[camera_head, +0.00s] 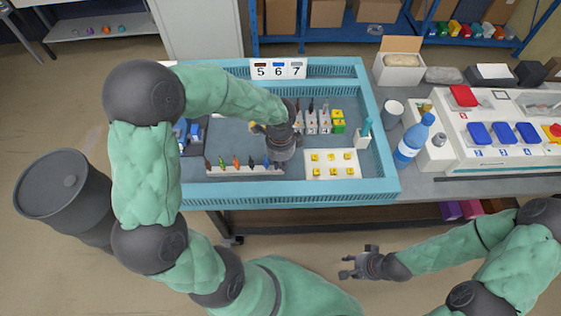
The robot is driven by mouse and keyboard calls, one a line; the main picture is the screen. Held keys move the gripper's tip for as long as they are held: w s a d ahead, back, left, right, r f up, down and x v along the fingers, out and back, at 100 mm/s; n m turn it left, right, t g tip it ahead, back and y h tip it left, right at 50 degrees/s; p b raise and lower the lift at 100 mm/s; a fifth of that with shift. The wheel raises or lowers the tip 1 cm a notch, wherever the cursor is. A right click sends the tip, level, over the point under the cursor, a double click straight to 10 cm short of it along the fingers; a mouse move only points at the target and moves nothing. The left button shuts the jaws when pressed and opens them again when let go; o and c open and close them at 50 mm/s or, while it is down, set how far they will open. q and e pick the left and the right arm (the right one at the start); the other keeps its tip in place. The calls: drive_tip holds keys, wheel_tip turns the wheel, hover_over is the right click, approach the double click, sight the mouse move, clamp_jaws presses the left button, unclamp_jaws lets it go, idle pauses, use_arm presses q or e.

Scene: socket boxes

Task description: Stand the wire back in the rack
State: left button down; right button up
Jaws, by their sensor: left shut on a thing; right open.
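The rack (232,170) is a pale strip near the front of the blue-walled tray. Several wires with coloured tips, such as a green one (222,161) and an orange one (236,160), stand upright in it. My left gripper (277,163) points down over the rack's right end and is shut on the wire. The gripper hides most of that wire, and I cannot tell whether it touches the rack. My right gripper (347,267) is open and empty, out in front of the table and low.
The blue tray (385,170) has raised walls. A white block with yellow pieces (320,173) stands right of the rack. White sockets (311,124) and number cards (278,69) are behind. A blue bottle (412,142) and a cup (391,112) stand outside, right.

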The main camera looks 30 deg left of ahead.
use_arm(q)
drive_tip(key=shift+f, duration=0.15)
drive_tip(key=c, duration=0.8)
unclamp_jaws()
wheel_tip(320, 180, up, 8)
drive_tip(key=p, duration=0.6)
drive_tip(key=shift+f+p, duration=0.2)
drive_tip(key=shift+p, duration=0.15)
